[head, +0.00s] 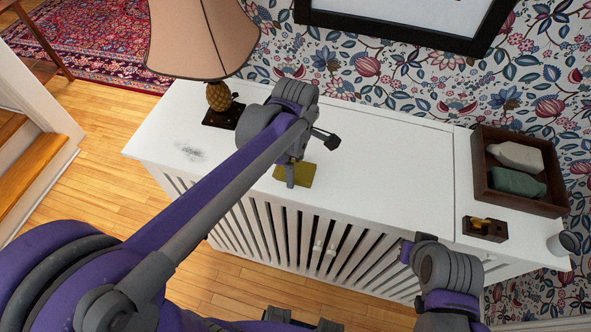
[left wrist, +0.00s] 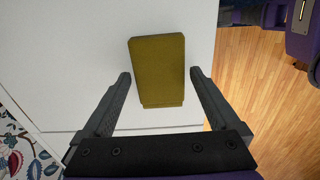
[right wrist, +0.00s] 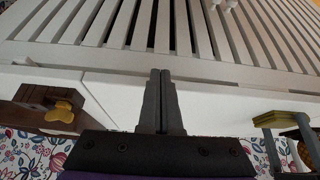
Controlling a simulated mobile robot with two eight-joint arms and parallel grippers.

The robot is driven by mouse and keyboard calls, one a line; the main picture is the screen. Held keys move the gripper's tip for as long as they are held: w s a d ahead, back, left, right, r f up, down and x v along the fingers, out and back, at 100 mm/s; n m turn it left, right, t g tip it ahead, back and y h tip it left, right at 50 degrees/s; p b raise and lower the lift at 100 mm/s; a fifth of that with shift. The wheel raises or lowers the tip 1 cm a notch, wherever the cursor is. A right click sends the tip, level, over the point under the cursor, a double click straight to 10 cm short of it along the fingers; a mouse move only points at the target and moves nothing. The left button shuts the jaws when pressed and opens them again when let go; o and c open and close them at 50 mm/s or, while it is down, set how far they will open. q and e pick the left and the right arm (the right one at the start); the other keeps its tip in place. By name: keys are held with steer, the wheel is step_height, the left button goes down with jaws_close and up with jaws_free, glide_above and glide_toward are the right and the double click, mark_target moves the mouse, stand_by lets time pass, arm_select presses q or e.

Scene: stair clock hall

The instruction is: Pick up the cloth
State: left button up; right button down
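The cloth (head: 300,174) is a folded olive-yellow rectangle lying flat on the white cabinet top (head: 375,165), near its front edge. My left gripper (head: 309,155) is above it and partly hides it in the head view. In the left wrist view the cloth (left wrist: 158,70) shows between and just beyond the open, empty fingers of the left gripper (left wrist: 158,76). A gap shows on both sides of it. My right gripper (right wrist: 160,75) is shut with its fingertips together and nothing between them, in front of the slatted cabinet front.
A lamp (head: 199,40) with a pineapple base stands at the left end of the cabinet. A dark grey smudge (head: 189,151) marks the top nearby.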

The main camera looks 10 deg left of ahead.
mark_target(296, 169)
arm_select(q)
steer(key=c, duration=1.1)
step_height(296, 169, up, 10)
steer(key=shift+r, duration=0.1)
steer(key=shift+c, duration=0.3)
steer(key=o, duration=0.9)
steer(key=shift+c, duration=0.2)
steer(key=c, duration=0.6)
